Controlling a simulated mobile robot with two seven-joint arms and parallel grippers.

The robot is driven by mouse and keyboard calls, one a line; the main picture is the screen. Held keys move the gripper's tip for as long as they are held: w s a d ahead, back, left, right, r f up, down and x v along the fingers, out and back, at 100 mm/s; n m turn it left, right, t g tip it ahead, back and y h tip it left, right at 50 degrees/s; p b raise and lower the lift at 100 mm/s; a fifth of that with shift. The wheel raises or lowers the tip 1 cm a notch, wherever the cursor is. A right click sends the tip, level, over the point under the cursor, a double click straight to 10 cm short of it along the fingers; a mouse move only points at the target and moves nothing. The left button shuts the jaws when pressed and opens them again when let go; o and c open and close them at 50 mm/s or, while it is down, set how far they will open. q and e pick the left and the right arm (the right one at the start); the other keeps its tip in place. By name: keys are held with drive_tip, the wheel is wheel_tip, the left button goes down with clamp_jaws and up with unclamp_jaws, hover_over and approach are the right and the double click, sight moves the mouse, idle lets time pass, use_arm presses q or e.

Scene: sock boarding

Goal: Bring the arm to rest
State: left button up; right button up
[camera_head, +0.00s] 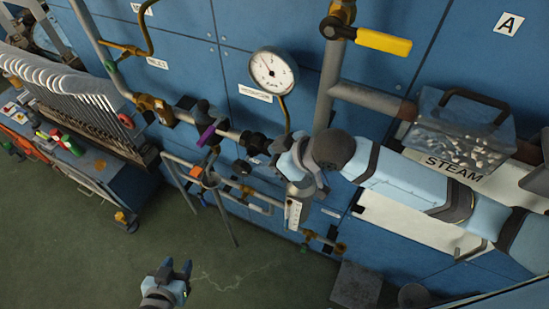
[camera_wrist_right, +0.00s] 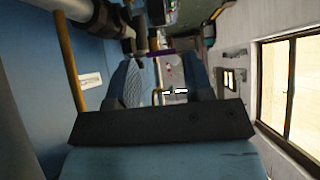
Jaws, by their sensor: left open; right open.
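My left gripper (camera_head: 177,266) is low in the head view, over the green floor. Its two fingers are apart and nothing shows between them. My right arm comes in from the right, across the front of the steam pipework. Its wrist is near the middle of the head view, below the pressure gauge (camera_head: 273,70), where its fingers are hard to tell from the dark fittings behind. In the right wrist view my right gripper (camera_wrist_right: 164,88) has its fingers apart, with no held thing visible between them.
A blue panel wall (camera_head: 190,60) with pipes and valves stands behind my right arm. A yellow-handled valve (camera_head: 383,42) and a clear box (camera_head: 455,135) are close above that arm. A cart (camera_head: 105,175) stands at left. The floor (camera_head: 80,250) at lower left is clear.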

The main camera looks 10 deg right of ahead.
drive_tip(key=shift+s+d+r, duration=0.15)
drive_tip(key=shift+d+r, duration=0.1)
idle(0.4)
drive_tip(key=s+d+f+m+t+h, duration=0.1)
drive_tip(key=s+d+f+m, duration=0.1)
drive_tip(key=s+d+f, duration=0.2)
drive_tip(key=s+d+f+m+t+h, duration=0.2)
drive_tip(key=s+d+f+m, duration=0.1)
drive_tip(key=f, duration=0.6)
drive_tip(key=s+d+f+m+t+h, duration=0.1)
drive_tip(key=s+d+f+m+t, duration=0.1)
drive_tip(key=s+d+f, duration=0.3)
drive_tip(key=shift+s+f+m+h, duration=0.3)
drive_tip(key=shift+s+f+m, duration=0.1)
drive_tip(key=shift+s+f, duration=0.55)
idle(4.6)
